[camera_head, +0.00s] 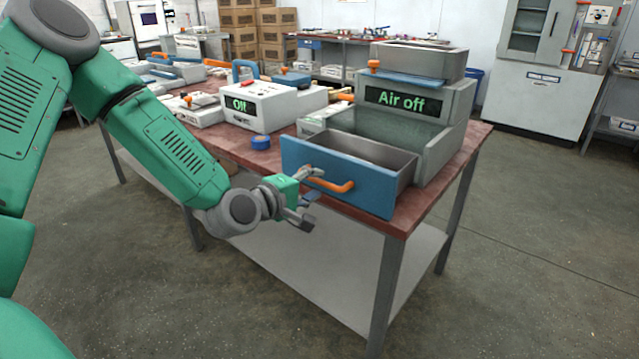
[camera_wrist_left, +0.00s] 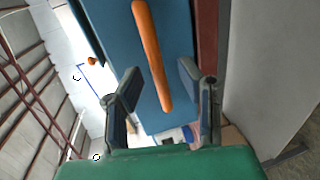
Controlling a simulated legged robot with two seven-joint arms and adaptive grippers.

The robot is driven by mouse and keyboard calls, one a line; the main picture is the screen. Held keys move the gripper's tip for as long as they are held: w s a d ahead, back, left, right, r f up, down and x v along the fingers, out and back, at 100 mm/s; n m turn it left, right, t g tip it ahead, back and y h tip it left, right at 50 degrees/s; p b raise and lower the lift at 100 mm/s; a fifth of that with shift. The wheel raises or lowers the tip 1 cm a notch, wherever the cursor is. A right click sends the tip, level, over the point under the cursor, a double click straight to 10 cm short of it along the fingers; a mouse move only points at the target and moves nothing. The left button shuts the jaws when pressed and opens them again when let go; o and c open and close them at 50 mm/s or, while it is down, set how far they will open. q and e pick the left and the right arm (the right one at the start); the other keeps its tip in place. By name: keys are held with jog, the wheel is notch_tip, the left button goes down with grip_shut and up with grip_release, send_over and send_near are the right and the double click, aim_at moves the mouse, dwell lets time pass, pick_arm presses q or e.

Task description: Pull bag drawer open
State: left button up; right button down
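The bag drawer (camera_head: 370,190) has a blue front and a grey inside. It stands pulled out from the grey machine labelled "Air off" (camera_head: 455,110), and its inside looks empty. Its orange handle (camera_head: 342,187) is on the front; it also shows in the left wrist view (camera_wrist_left: 151,55). My left gripper (camera_head: 307,194) is at the handle's left end, in front of the drawer. Its two fingers are apart, and in the wrist view the handle appears between them. Whether a finger touches the handle I cannot tell. My right gripper is not in view.
The machine stands on a red-brown table (camera_head: 440,192) with a lower grey shelf (camera_head: 330,270). A white device reading "Off" (camera_head: 268,108) and a blue round object (camera_head: 261,143) are left of the drawer. The floor in front of the table is clear.

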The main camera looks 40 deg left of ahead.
pick_arm(q)
jog(key=v, duration=0.9)
jog(key=shift+s+a, duration=0.2)
jog(key=shift+s, duration=0.05)
jog(key=s+d+f+m+g, duration=0.3)
jog(key=s+f+m+g, duration=0.15)
jog(key=f, duration=0.45)
jog(key=s+d+f+m+g, duration=0.3)
jog(key=s+f+m+g, duration=0.15)
jog(key=f, duration=0.45)
jog(key=s+d+f+m+g, duration=0.2)
jog(key=s+f+m+g, duration=0.1)
jog(key=s, duration=0.5)
jog(key=s+d+f+m+g+y, duration=0.1)
jog(key=s+d+f+m+g, duration=0.1)
jog(key=s+f+m, duration=0.3)
notch_tip(320, 180, down, 3)
jog(key=s+g, duration=0.1)
jog(key=s, duration=0.1)
jog(key=shift+s+m+p, duration=0.4)
jog(key=shift+w+d, duration=0.1)
jog(key=shift+d, duration=0.05)
